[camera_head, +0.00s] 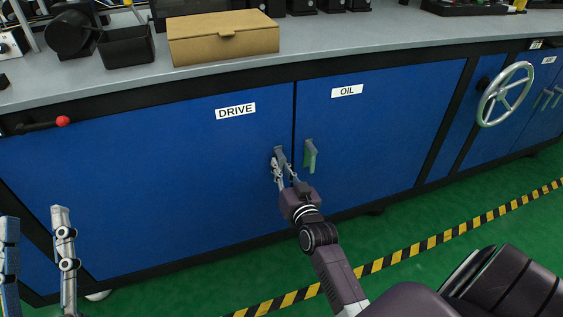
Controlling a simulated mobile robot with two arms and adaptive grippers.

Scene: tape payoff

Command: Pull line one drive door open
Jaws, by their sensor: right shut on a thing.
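The blue drive door (150,190) is under the bench at the left, with a white DRIVE label (235,111). It looks flush with the cabinet front. Its handle (280,153) is near its right edge. My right gripper (281,166) is shut on this handle, its fingers partly hiding it. My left gripper (36,235) is at the lower left, its two fingers wide apart and empty, in front of the cabinet. Its lower part is cut off by the frame.
A handwheel (505,94) stands out further right. A red-knobbed lever (62,121) sits at the left. A cardboard box (223,37) is on the bench. The green floor has a striped line (440,238).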

